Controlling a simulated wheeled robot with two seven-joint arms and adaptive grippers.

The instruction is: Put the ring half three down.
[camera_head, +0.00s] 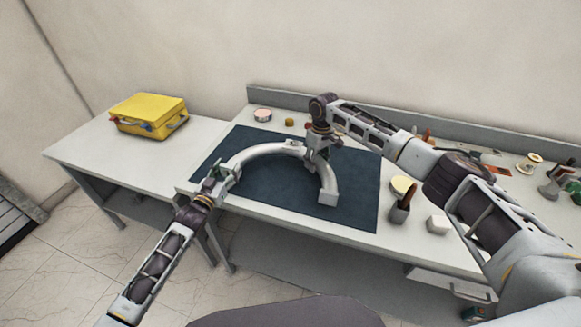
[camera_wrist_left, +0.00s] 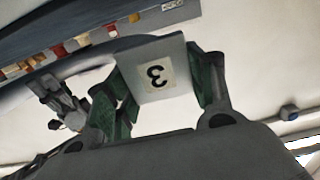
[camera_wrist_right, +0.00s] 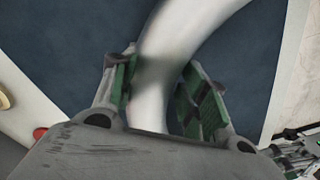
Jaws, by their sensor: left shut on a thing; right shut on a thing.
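Ring half three (camera_head: 257,153) is a smooth pale grey half ring over the dark blue mat (camera_head: 245,190). A label with a 3 (camera_wrist_left: 157,76) shows on its end in the left wrist view. My left gripper (camera_head: 218,177) is shut on the ring's left end, at the mat's left edge. My right gripper (camera_head: 317,150) is shut on the ring's right part, also seen between the green pads in the right wrist view (camera_wrist_right: 160,92). The ring's free right end (camera_head: 328,197) points toward the front. I cannot tell whether the ring touches the mat.
A yellow case (camera_head: 150,113) sits on the left table (camera_head: 80,150). A tape roll (camera_head: 262,115) and small yellow item (camera_head: 290,122) stand behind the mat. The mat's front part is clear.

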